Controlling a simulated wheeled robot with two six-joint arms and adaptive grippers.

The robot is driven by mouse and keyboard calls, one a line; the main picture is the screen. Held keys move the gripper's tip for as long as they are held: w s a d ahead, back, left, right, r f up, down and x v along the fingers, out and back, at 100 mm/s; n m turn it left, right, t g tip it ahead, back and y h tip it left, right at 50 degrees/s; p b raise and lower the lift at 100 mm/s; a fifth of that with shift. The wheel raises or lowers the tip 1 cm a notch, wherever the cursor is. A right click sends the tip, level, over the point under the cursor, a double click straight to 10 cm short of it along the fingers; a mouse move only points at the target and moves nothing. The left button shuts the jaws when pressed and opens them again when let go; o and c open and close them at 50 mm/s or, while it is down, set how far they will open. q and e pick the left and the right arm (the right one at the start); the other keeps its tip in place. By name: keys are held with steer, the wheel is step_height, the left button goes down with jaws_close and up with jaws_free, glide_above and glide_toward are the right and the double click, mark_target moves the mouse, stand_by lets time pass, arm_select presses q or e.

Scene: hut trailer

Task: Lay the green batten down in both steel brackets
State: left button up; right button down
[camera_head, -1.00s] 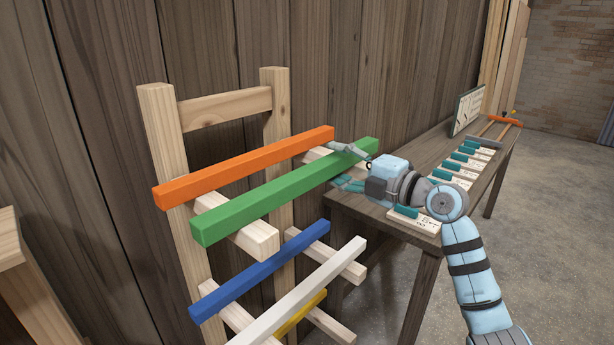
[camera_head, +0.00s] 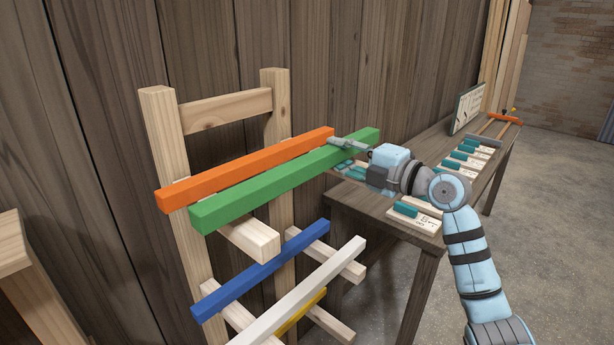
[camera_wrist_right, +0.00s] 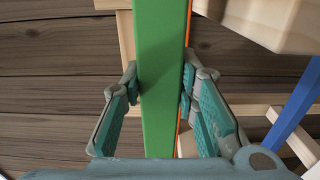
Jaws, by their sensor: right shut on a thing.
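The green batten (camera_head: 285,180) lies along the top of the wooden rack, in front of the orange batten (camera_head: 245,170). It sits at or just above the upper wooden arm (camera_head: 252,242); I cannot tell whether they touch. My right gripper (camera_head: 350,155) is shut on the green batten near its right end. In the right wrist view the batten (camera_wrist_right: 161,70) runs between the two fingers (camera_wrist_right: 160,95), which press its sides. My left gripper is not in view. I cannot make out the steel brackets in these frames.
A blue batten (camera_head: 262,268), a white batten (camera_head: 305,290) and a yellow batten (camera_head: 300,312) rest on lower arms of the rack (camera_head: 165,130). A wooden bench (camera_head: 385,222) with several teal-and-white pieces stands to the right. A plank wall is close behind. Open floor lies at right.

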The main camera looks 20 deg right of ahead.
steer(key=shift+r, duration=0.4)
steer(key=shift+s+d+f+b, duration=0.15)
steer(key=shift+s+d+b, duration=0.15)
steer(key=shift+s, duration=0.15)
steer(key=b+v, duration=1.1)
steer(key=v, duration=0.2)
